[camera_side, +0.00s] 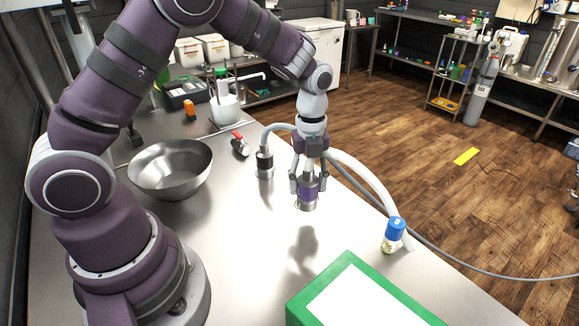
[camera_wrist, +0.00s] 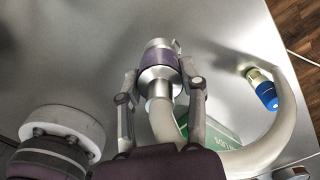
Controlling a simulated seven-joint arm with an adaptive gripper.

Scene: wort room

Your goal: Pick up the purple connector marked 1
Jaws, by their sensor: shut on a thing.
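The purple connector (camera_side: 308,187), a metal fitting with a purple band, is held between the fingers of my gripper (camera_side: 308,180). Its metal end points down, and its shadow lies apart from it on the steel table (camera_side: 235,265), so it appears raised. In the wrist view the purple band of the connector (camera_wrist: 157,61) shows beyond the fingertips of my gripper (camera_wrist: 160,84), which are closed on either side of its metal body. A thick white hose (camera_wrist: 270,145) runs from the connector and curves right. I cannot read a number on it.
Another connector (camera_side: 265,163) with a black band and hose stands to the left. A steel bowl (camera_side: 171,168) and red-handled valve (camera_side: 240,145) lie farther left. A green-edged box (camera_side: 300,305) is in front.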

